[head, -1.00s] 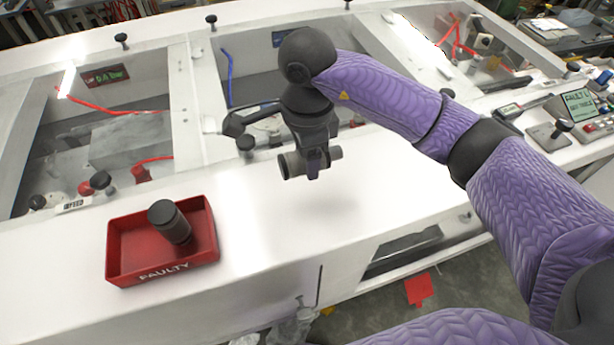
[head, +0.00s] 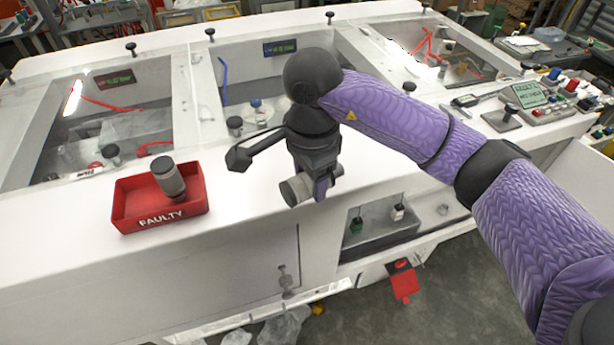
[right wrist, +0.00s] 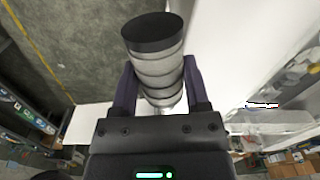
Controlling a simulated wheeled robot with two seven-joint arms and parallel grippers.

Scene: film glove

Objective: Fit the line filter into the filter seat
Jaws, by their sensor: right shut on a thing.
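My right gripper (head: 312,188) is shut on a grey cylindrical line filter (head: 294,191), held sideways above the front of the white bench. In the right wrist view the line filter (right wrist: 155,62) has a black end cap and ridged grey sides, with a finger on each side. A second grey cylinder with a dark cap (head: 168,179) stands tilted in a red tray marked FAULTY (head: 160,217), left of the gripper. I cannot clearly single out the filter seat; the middle bay behind the gripper is partly hidden by my arm. My left gripper is out of view.
The white bench (head: 235,205) has recessed bays with raised rims, red and blue tubes and black knobs. A control panel with a green screen (head: 529,95) stands at the right. A red tag (head: 404,284) hangs below the front. The bench top between tray and gripper is clear.

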